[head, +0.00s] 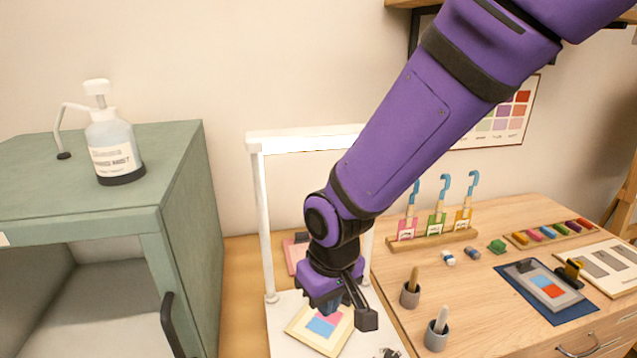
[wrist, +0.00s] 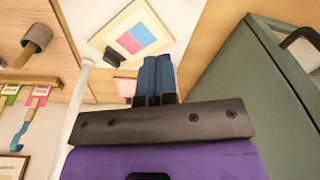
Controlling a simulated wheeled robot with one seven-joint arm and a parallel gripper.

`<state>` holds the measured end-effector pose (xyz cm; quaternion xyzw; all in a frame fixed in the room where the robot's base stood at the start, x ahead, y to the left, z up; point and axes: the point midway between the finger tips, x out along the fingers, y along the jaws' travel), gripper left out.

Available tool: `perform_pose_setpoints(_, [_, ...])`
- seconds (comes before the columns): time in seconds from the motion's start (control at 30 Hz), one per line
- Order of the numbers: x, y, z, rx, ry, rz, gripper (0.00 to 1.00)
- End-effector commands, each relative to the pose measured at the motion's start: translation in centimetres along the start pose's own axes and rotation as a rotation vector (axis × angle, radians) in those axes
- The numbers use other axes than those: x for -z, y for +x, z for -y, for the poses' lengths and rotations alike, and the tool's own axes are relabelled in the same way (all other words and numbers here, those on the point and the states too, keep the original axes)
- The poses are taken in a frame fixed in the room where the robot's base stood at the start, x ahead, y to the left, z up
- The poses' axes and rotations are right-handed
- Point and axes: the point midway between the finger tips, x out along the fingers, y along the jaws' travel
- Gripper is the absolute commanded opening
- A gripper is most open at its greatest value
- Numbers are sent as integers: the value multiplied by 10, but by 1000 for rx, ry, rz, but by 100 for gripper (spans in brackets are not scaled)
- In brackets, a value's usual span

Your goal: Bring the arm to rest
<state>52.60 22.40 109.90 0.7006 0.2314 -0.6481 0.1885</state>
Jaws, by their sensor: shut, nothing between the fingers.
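My purple arm reaches down from the upper right in the head view. My gripper (head: 345,303) hangs over the white stand, beside a framed card with pink and blue patches (head: 322,326). In the wrist view my gripper (wrist: 157,62) shows its two dark blue fingers side by side, shut and empty. The framed card (wrist: 137,36) lies beyond the fingertips there, and no contact with it shows. The arm and gripper hide part of the white stand (head: 262,215) and the card's upper edge.
A green cabinet (head: 185,190) with a pump bottle (head: 113,150) stands at left. On the wooden table (head: 480,265) at right are a rack of tagged tools (head: 432,240), two grey cups (head: 436,339), a blue mat (head: 510,279) and a row of colour sticks (head: 550,232).

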Motion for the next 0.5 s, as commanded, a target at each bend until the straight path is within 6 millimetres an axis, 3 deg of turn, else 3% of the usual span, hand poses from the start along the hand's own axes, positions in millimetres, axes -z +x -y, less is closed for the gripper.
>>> perform_pose_setpoints(0.03, [-1, -18, -16, 3, 32, -25, 0])
perform_pose_setpoints(0.27, [-23, -85, -75, -2, 147, -102, 0])
perform_pose_setpoints(0.5, [-65, -146, -126, -28, 266, -184, 0])
